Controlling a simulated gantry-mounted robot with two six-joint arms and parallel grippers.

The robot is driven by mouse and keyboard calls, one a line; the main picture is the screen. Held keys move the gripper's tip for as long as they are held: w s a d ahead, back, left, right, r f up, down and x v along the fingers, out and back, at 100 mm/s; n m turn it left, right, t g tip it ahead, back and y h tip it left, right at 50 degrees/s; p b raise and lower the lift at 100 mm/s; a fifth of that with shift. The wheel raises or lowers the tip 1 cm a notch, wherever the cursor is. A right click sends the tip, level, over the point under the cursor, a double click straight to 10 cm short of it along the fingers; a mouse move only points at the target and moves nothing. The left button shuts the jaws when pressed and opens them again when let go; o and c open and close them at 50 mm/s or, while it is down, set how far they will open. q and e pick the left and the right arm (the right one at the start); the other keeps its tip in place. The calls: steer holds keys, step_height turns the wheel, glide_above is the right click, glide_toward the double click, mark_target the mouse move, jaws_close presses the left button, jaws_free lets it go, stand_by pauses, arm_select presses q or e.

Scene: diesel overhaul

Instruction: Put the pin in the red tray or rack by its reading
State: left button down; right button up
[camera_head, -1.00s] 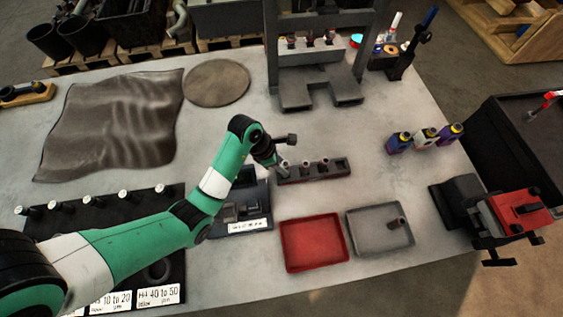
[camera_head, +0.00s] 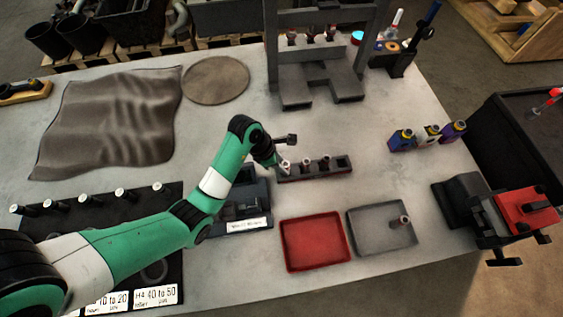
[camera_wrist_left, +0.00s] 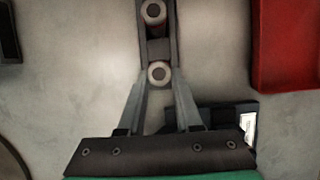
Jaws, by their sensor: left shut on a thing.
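My left gripper (camera_head: 281,163) is over the left end of the small dark pin rack (camera_head: 314,173), its fingers shut on a grey pin (camera_wrist_left: 158,73) with a round, pale, ring-like end. In the wrist view this pin is between the fingertips and in line with the rack; whether it is still seated in its hole I cannot tell. The red tray (camera_head: 315,242) is empty, in front of the rack. The gauge (camera_head: 245,205) beside it has a white display, too small to read. My right gripper is not in view.
A grey tray (camera_head: 372,240) right of the red one holds one pin (camera_head: 403,221). A black board (camera_head: 165,215) at left carries several pins and white range labels. Bottles (camera_head: 430,135), a vise (camera_head: 500,215) and a press frame (camera_head: 320,70) stand around.

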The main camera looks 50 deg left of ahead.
arm_select(q)
steer(key=shift+f, duration=0.2)
steer(key=shift+c, duration=0.6)
jaws_free()
steer(key=shift+r, duration=0.15)
step_height(320, 180, up, 8)
steer(key=p, duration=0.8)
steer(key=shift+d, duration=0.1)
stand_by(0.7)
